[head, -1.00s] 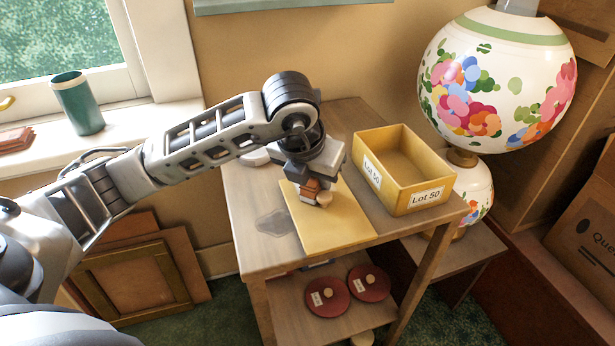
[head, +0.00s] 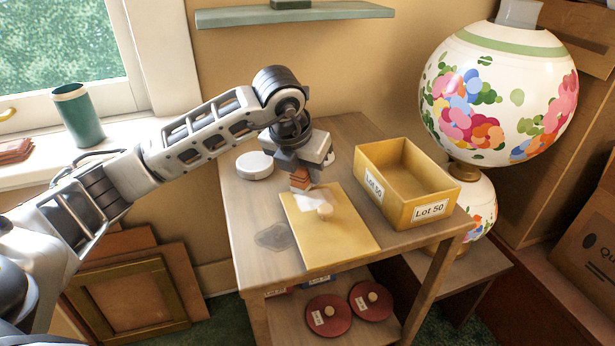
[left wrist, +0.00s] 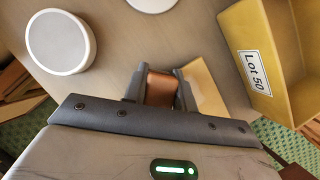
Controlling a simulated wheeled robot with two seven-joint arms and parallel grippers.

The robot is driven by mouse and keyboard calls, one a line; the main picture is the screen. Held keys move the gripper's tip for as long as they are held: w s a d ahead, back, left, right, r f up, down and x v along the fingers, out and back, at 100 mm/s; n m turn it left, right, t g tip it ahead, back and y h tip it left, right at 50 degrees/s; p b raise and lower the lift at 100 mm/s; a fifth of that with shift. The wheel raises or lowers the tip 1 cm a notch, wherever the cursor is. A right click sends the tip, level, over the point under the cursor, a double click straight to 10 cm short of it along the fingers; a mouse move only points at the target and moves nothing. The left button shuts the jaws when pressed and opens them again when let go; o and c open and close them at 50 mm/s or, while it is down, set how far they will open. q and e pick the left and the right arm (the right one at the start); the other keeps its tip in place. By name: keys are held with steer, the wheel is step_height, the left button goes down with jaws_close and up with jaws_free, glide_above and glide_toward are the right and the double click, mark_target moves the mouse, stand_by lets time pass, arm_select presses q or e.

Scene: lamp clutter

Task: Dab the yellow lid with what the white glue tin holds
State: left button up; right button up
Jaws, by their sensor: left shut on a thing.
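The yellow lid (head: 345,240) lies flat on the small wooden table, with a pale round knob (head: 325,211) on it. A whitish patch (head: 309,201) shows on the lid beside the knob. My left gripper (head: 301,174) is shut on an orange-brown block (left wrist: 160,88) and holds it at the lid's back edge; I cannot tell whether it touches. A round white tin (head: 255,166) stands left of the gripper, at the table's left edge; it also shows in the left wrist view (left wrist: 60,42). Its contents are not clear. My right gripper is not in view.
A yellow box (head: 430,213) labelled Lot 50 stands right of the lid, near a big flowered lamp (head: 495,90). Another white round thing (left wrist: 153,3) is partly cut off in the wrist view. Two red discs (head: 328,315) lie on the lower shelf.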

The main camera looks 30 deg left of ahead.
mark_target(326, 201)
arm_select(q)
steer(key=shift+w+d, duration=0.5)
steer(key=shift+w, duration=0.05)
steer(key=shift+s+d, duration=2.15)
steer(key=shift+d, duration=0.3)
steer(key=shift+r, duration=0.1)
steer(key=shift+r+p, duration=2.2)
steer(key=shift+r, duration=0.75)
step_height(326, 201, up, 3)
steer(key=shift+p, duration=1)
